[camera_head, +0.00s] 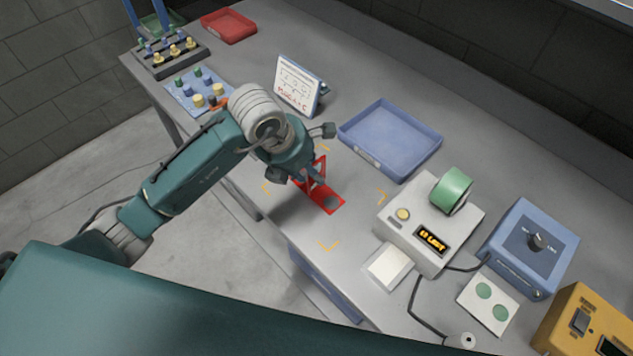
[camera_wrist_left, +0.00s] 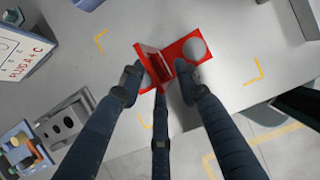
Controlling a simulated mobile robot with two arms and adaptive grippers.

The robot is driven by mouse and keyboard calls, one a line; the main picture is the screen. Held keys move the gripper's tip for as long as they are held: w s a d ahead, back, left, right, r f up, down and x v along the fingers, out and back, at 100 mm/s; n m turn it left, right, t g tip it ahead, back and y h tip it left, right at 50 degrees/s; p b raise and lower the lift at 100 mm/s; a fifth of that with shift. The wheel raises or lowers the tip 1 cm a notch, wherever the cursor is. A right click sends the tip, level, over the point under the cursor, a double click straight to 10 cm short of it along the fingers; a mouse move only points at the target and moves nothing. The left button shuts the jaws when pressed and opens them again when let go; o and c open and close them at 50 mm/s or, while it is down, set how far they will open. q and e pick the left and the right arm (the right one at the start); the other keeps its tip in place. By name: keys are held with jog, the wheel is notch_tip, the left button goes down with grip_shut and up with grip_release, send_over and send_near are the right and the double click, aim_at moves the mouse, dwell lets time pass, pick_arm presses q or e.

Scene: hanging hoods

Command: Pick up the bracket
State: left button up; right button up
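The red bracket (camera_head: 325,197) lies on the grey workbench, within orange corner marks. It has a flat plate with a round grey spot or hole and an upright part with a triangular side. My left gripper (camera_head: 305,163) is above the bracket's upright end, its fingers spread apart. In the left wrist view, the fingers (camera_wrist_left: 160,82) straddle the upright part of the bracket (camera_wrist_left: 182,52); whether any finger touches it I cannot tell. The gripper partly hides the bracket in the head view. My right gripper is not in view.
An empty blue tray (camera_head: 391,139) sits right of the gripper. A white sign (camera_head: 298,86) stands behind it. A white device with a green roll (camera_head: 452,190), a blue box (camera_head: 528,246) and a yellow box (camera_head: 584,325) are at right. Peg racks (camera_head: 171,55) and a red tray (camera_head: 229,25) are far left.

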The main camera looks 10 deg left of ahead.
pick_arm(q)
jog(key=p+x, duration=0.2)
jog(key=x, duration=0.2)
jog(key=shift+w+d+f, duration=0.15)
jog(key=shift+f, duration=0.05)
jog(key=shift+w+f, duration=0.1)
jog(key=shift+f, duration=0.1)
grip_shut()
jog(key=shift+r, duration=0.1)
